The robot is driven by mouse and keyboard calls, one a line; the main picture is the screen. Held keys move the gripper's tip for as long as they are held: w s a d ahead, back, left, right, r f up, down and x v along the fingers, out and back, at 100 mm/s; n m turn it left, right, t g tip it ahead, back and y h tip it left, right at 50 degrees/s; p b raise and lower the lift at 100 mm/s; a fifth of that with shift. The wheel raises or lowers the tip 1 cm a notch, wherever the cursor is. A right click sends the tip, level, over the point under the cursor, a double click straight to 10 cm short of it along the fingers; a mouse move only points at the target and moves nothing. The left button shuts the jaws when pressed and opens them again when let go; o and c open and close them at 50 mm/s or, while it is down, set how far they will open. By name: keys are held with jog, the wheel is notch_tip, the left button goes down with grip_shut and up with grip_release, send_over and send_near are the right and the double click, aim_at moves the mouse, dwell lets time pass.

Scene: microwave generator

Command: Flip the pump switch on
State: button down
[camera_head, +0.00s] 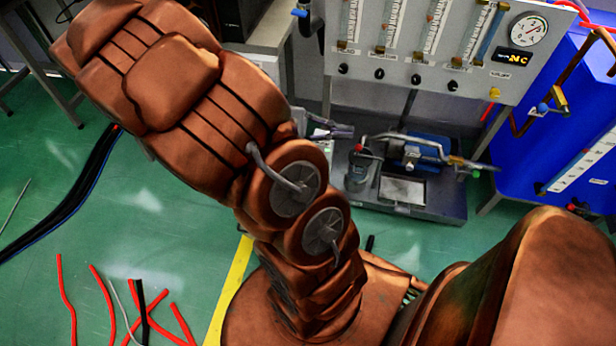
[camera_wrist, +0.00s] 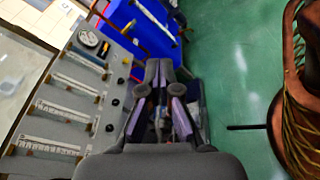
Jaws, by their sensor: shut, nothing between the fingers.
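I cannot single out a pump switch in either view. A grey panel (camera_head: 430,88) carries several flow tubes, a row of black knobs (camera_head: 380,74) and a round gauge (camera_head: 529,29). Below it, a dark bench unit (camera_head: 430,203) bears metal pipework and a small red knob (camera_head: 358,148). My gripper (camera_head: 350,132) shows small beside my arm, left of the pipework and below the panel. In the wrist view my gripper (camera_wrist: 159,72) has its fingertips together and empty. The panel (camera_wrist: 117,62) lies to its left there, and the fingers partly hide the bench unit.
A blue cabinet (camera_head: 550,125) stands at the right. A table (camera_head: 262,30) stands at the upper left. Red cables (camera_head: 107,300) and dark hoses (camera_head: 75,190) lie on the green floor. My arm hides much of the centre.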

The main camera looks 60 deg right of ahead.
jog(key=w+d+f+n+t+h+b, duration=0.3)
jog(key=w+d+f+n+h+b, duration=0.15)
jog(key=f, duration=0.35)
jog(key=w+d+f+n+t+h+b, duration=0.2)
jog(key=w+d+f+n+h+b, duration=0.3)
jog(key=f, duration=0.4)
jog(key=w+d+f+n+t+h+b, duration=0.35)
jog(key=d+f+n+h, duration=0.2)
jog(key=f, duration=0.25)
jog(key=w+a+f+n+t+y+b, duration=0.25)
jog(key=f+n+t+b, duration=0.3)
jog(key=f, duration=1.15)
jog(key=w+a+f+n+t+y+b, duration=0.15)
jog(key=f+n+t+y+b, duration=0.35)
jog(key=f, duration=1.2)
jog(key=w+d+r+b, duration=0.2)
jog(key=d, duration=0.3)
jog(key=w+d+r+t+h+b, duration=0.1)
jog(key=w+d+r+b, duration=0.1)
jog(key=d, duration=0.3)
jog(key=shift+w+d+r+m, duration=0.25)
jog(key=shift+w+r+m, duration=0.05)
jog(key=shift+r+m, duration=0.05)
jog(key=shift+h, duration=0.25)
